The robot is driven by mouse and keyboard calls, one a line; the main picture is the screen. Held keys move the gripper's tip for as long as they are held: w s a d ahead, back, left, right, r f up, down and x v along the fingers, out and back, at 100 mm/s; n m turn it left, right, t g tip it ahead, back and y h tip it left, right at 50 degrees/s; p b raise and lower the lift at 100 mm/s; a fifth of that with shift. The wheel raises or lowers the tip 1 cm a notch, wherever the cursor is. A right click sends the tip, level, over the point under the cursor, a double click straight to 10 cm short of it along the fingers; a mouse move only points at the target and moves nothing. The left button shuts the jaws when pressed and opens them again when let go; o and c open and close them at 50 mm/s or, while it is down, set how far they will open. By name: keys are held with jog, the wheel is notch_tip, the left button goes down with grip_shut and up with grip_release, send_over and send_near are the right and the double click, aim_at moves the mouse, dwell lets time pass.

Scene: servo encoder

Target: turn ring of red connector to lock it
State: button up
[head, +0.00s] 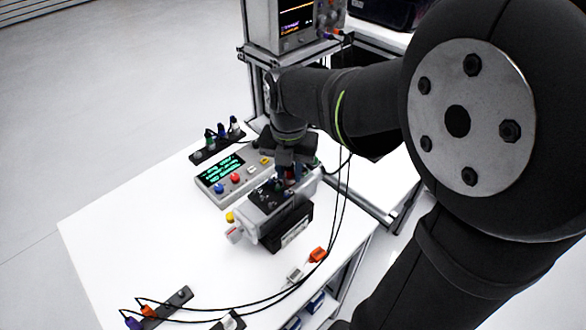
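A servo motor with a black body (287,226) and a light grey housing sits on the white table, right of centre. My gripper (288,178) points down at the motor's far end, close to its top. A small red part (298,172) shows beside the fingers; it may be the red connector, but its ring cannot be made out. Small blue and green bits show beside the fingers too. The fingertips are small and dark here, and I cannot tell whether they are open, shut or gripping the connector.
A control box (222,180) with a green-text display and coloured buttons stands left of the motor. A connector rack (218,140) is behind it. An orange plug (318,255) and black cables lie in front. The table's left side (130,225) is clear.

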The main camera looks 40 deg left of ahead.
dwell(0.4)
jog(key=m, duration=0.6)
jog(key=shift+m, duration=0.3)
jog(key=m, duration=0.5)
jog(key=shift+m, duration=0.4)
jog(key=o, duration=0.5)
jog(key=shift+r, duration=0.1)
jog(key=shift+r, duration=4.45)
